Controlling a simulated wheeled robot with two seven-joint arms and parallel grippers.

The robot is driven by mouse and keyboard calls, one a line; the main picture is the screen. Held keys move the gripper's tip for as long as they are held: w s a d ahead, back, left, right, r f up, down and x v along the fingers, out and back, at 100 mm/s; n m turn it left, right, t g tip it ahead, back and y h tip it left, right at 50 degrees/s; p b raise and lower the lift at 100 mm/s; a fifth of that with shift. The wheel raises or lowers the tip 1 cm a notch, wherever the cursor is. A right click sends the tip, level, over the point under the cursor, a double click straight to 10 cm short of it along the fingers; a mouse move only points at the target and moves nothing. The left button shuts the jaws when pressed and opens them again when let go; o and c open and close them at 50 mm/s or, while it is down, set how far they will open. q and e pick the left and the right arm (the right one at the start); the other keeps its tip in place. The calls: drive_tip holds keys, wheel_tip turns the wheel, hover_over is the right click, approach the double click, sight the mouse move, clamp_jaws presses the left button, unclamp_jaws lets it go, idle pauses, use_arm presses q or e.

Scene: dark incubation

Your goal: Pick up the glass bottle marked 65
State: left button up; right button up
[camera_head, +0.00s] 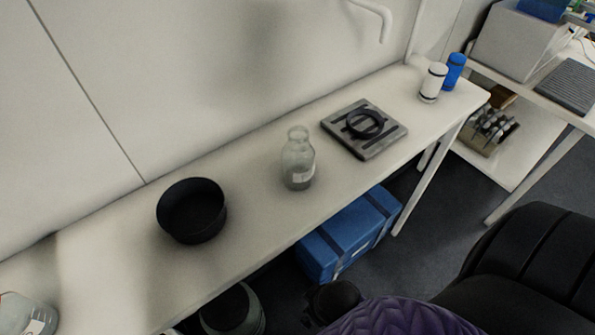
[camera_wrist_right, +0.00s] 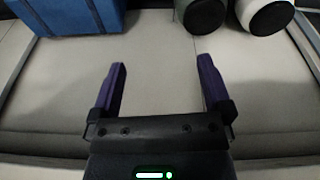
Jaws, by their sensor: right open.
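A clear glass bottle (camera_head: 298,162) with a small pale label stands upright near the middle of the white table. Another glass bottle (camera_head: 24,314) with a label is cut off at the lower left corner. The numbers on both labels are too small to read. My right gripper (camera_wrist_right: 161,78) shows in the right wrist view, with its two purple fingers spread wide and nothing between them. Neither bottle shows in that view. My left gripper is not in view.
A black bowl (camera_head: 192,212) stands left of the middle bottle. A grey plate with a black ring (camera_head: 364,128) lies right of it, with white (camera_head: 433,82) and blue (camera_head: 454,71) containers beyond. A blue box (camera_head: 350,234) is under the table.

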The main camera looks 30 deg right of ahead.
wheel_tip(320, 180, up, 10)
drive_tip(key=w+m+t, duration=0.1)
drive_tip(key=w, duration=0.1)
drive_tip(key=m+t+h, duration=0.8)
drive_tip(key=t+h, duration=0.2)
drive_tip(key=t, duration=0.1)
approach(298, 145)
drive_tip(key=x, duration=0.2)
drive_tip(key=shift+t, duration=0.3)
drive_tip(key=p+x, duration=0.1)
drive_tip(key=x, duration=0.4)
drive_tip(key=p+x, duration=0.2)
drive_tip(key=x, duration=0.3)
drive_tip(key=shift+s+f, duration=0.1)
drive_tip(key=shift+f, duration=0.15)
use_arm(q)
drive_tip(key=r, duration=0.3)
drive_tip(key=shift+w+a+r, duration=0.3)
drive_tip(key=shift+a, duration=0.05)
use_arm(e)
drive_tip(key=c, duration=1.3)
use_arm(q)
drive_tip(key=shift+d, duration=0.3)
use_arm(e)
clamp_jaws()
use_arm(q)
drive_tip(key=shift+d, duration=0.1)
